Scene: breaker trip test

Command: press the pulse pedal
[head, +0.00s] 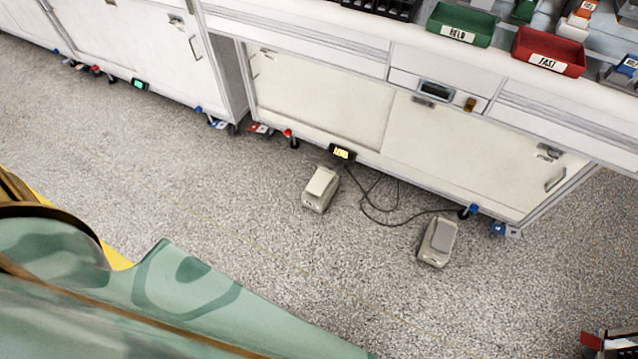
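Two grey foot pedals stand on the speckled floor in front of the white bench. One pedal (320,188) is left of centre, with a pale beige top plate. The other pedal (437,242) is further right and nearer, with a greyer top plate. Their front labels are too small to read, so I cannot tell which is the pulse pedal. Dark cables (372,205) run from the pedals toward the bench's lower edge. Nothing is seen touching either pedal.
The white bench (320,98) has casters along its lower edge, with a small lit yellow display (342,153). A green "HELD" bin (461,24) and a red "FAST" bin (548,51) stand on top. Floor is clear before the pedals; a dark red-and-black object (608,343) is bottom right.

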